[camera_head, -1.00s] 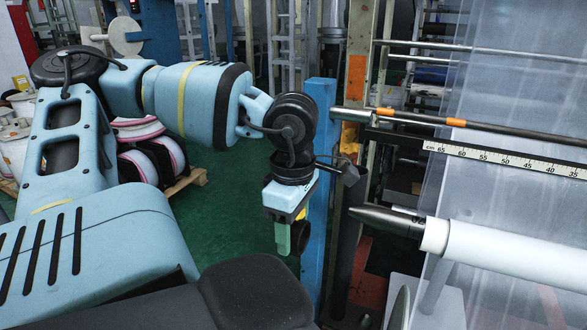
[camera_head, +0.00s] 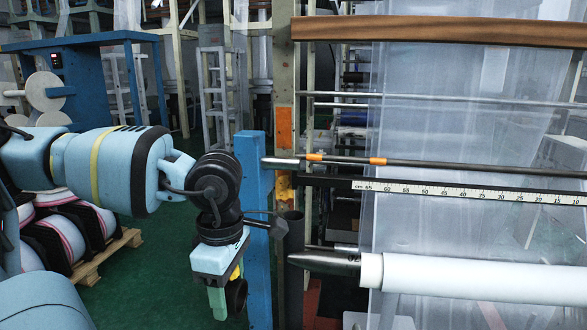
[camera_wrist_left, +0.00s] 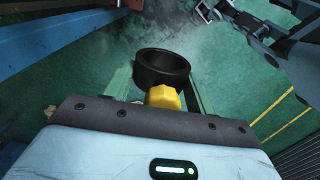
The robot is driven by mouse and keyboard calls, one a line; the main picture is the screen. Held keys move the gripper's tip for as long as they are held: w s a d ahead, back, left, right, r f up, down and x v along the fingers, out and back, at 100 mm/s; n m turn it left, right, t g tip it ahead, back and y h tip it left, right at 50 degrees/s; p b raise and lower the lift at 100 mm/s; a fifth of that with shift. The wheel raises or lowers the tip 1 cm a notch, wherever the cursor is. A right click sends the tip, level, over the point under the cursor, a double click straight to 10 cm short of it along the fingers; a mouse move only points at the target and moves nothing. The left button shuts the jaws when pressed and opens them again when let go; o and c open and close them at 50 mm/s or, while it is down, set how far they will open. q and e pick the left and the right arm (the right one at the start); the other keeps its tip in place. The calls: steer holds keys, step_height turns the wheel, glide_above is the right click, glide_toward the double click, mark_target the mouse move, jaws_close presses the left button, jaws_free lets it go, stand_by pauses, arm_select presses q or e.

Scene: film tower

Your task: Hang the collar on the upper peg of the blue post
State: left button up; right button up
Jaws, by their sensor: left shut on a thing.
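The collar, a short black ring (camera_wrist_left: 162,68), sits between the two pale green fingers of my left gripper (camera_wrist_left: 158,90) in the left wrist view. In the head view my left gripper (camera_head: 222,302) points down, shut on the collar (camera_head: 237,295), which shows at its right side. A yellow block (camera_wrist_left: 163,97) lies against the ring; I cannot tell what it belongs to. The blue post (camera_head: 259,280) stands upright just right of the gripper. A short dark rod with a blocky end crosses the post beside my wrist; I cannot tell if it is a peg. My right gripper is not in view.
Right of the post, a dark rod (camera_head: 345,160) with orange bands, a measuring scale (camera_head: 470,191) and a white roller (camera_head: 470,277) run across. Film rolls on a pallet (camera_head: 105,258) stand at the left. Green floor (camera_head: 190,175) is open behind my arm.

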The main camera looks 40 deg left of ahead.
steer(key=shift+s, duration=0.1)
arm_select(q)
steer(key=shift+a+f+m, duration=0.25)
steer(key=shift+f+m, duration=0.15)
steer(key=shift+f, duration=0.05)
steer(key=shift+a+f+m, duration=0.2)
steer(key=shift+f+m, duration=0.2)
steer(key=shift+f, duration=0.05)
steer(key=shift+w+a+f+m, duration=0.1)
steer(key=shift+w+f+m, duration=0.05)
steer(key=shift+f+m, duration=0.25)
steer(key=shift+w+a+f+m, duration=0.1)
steer(key=shift+f+m, duration=0.2)
steer(key=shift+f, duration=0.15)
steer(key=shift+a, duration=0.1)
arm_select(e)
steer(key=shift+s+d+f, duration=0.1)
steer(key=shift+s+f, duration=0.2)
arm_select(q)
steer(key=shift+w+f+m, duration=0.1)
steer(key=shift+f+m, duration=0.2)
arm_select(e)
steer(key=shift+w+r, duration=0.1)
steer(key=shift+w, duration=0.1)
